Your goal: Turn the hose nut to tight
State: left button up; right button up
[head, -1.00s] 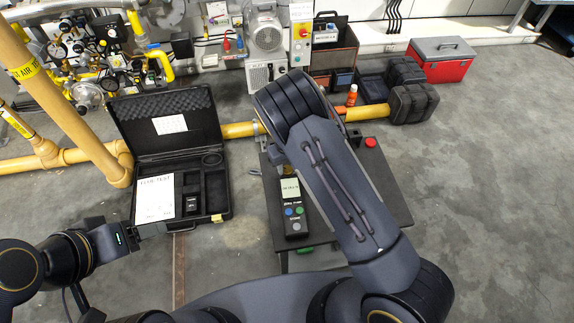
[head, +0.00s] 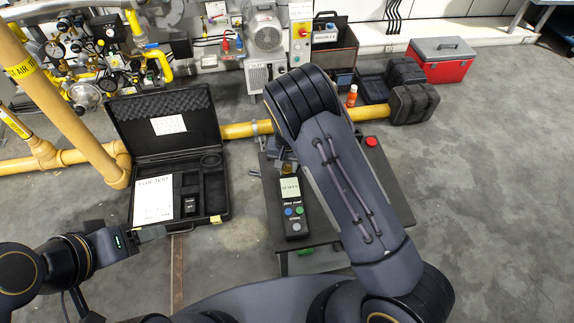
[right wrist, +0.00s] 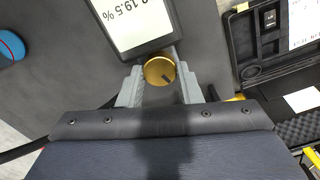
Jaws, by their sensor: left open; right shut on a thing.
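The hose nut (right wrist: 159,71) is a round brass knob with a dark mark on its face, at the top end of the handheld analyser (head: 293,207). In the right wrist view my right gripper (right wrist: 160,84) is shut on the nut, with a grey finger on each side. The analyser's screen (right wrist: 133,20) reads 19.5 % there. In the head view my right arm largely hides the nut and that gripper. My left gripper (head: 152,234) is open and empty, beside the front of the black case.
The analyser lies on a small dark table (head: 388,196) with a red button (head: 371,142). An open black case (head: 226,182) lies on the floor to the left. Yellow pipes (head: 70,115) stand beyond it. A red toolbox (head: 440,62) is at the back right.

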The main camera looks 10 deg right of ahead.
aim_at(287, 168)
jog(key=shift+m, duration=0.4)
jog(key=o, duration=1)
notch_tip(287, 168, up, 8)
jog(key=shift+f, duration=0.1)
